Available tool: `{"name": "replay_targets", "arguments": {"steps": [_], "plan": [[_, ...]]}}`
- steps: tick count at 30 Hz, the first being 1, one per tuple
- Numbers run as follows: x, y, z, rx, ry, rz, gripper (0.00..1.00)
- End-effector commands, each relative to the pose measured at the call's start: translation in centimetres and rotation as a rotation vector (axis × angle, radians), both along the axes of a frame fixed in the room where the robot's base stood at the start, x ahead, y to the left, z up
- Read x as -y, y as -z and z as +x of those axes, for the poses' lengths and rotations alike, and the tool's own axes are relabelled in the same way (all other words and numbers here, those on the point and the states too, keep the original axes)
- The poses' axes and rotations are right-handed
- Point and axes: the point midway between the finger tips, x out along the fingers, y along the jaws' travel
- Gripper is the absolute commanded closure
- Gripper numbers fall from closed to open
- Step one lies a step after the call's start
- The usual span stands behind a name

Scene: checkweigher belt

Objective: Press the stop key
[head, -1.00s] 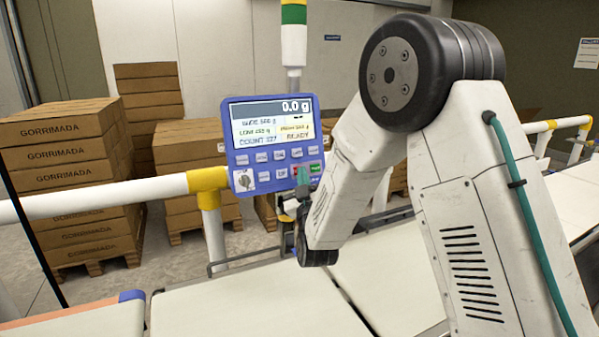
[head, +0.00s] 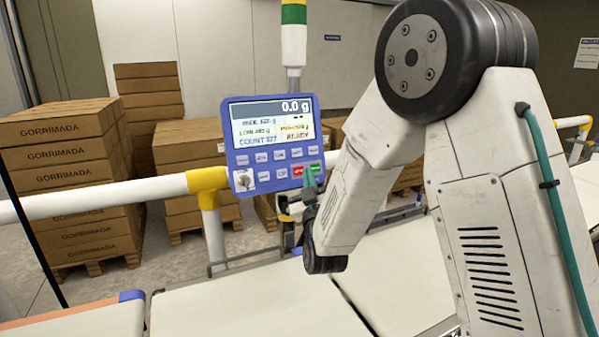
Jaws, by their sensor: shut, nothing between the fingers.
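The blue control panel (head: 241,160) is mounted on the rail and faces me. Its screen reads 0.0 g and READY. The red key (head: 297,171), likely the stop key, shows at the panel's lower right, with the green key (head: 315,168) to its right. My gripper (head: 309,176) is shut and empty, its teal fingertips by the panel's lower right corner, just right of the red key and overlapping the lower edge of the green key in the picture. I cannot tell whether the fingertips touch the panel.
A rotary switch (head: 243,180) sits at the panel's lower left. A white and yellow rail (head: 110,199) runs left of the panel. Pale conveyor belts (head: 250,305) lie below. Stacked boxes (head: 65,150) stand behind, and a signal column (head: 293,45) rises above the panel.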

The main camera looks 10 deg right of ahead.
Motion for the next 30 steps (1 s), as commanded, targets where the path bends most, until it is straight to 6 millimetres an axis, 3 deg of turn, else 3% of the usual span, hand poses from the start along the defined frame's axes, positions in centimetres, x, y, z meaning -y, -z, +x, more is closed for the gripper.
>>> {"name": "replay_targets", "arguments": {"steps": [10,30], "plan": [[0.5,-0.8,-2.7,0.001,0.000,0.000,1.00],[0.5,-0.2,-2.5,-0.030,-0.012,0.018,1.00]]}}
